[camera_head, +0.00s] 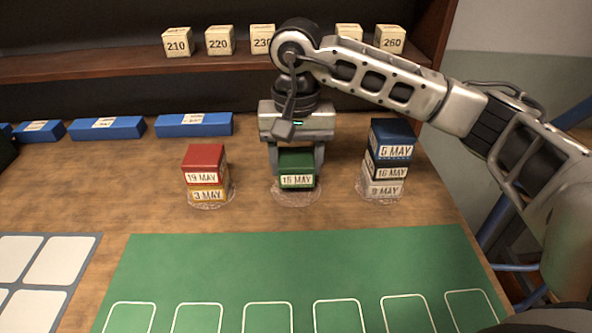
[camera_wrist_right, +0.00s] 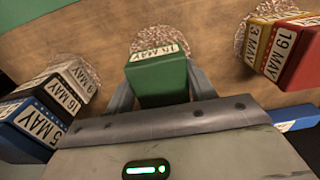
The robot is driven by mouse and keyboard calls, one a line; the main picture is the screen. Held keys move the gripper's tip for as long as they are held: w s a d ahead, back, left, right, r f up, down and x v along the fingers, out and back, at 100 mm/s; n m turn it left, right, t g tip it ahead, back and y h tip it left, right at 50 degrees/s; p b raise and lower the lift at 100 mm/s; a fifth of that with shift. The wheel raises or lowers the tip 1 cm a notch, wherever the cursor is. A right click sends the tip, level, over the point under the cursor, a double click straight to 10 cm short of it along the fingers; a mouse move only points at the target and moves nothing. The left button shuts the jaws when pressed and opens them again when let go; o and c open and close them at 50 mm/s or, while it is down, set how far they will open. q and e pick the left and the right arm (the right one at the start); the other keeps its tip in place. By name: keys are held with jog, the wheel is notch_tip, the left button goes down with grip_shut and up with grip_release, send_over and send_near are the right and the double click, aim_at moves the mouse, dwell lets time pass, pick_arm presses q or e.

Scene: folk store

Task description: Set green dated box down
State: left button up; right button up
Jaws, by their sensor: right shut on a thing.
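The green dated box (camera_head: 297,168), its label reading about 15 MAY, is between the fingers of my right gripper (camera_head: 296,160). The gripper points down and is shut on it. In the right wrist view the green box (camera_wrist_right: 158,85) sits between both fingers, label facing away from the palm. A pale speckled round mat (camera_head: 297,196) lies under or just in front of the box. I cannot tell whether the box touches it. My left gripper is not in view.
A red 19 MAY box (camera_head: 204,160) sits on a yellow 3 MAY box (camera_head: 207,193) at left. At right, a dark blue 5 MAY box (camera_head: 391,138) tops a stack of three. A green mat (camera_head: 290,262) lies in front. Blue blocks (camera_head: 194,124) and a shelf (camera_head: 120,66) stand behind.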

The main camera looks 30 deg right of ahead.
aim_at(296, 174)
jog(key=shift+f, duration=1.35)
jog(key=shift+f, duration=0.2)
jog(key=o, duration=1)
jog(key=shift+r, duration=0.1)
jog(key=shift+r+p, duration=0.3)
notch_tip(296, 174, up, 12)
jog(key=shift+f, duration=0.15)
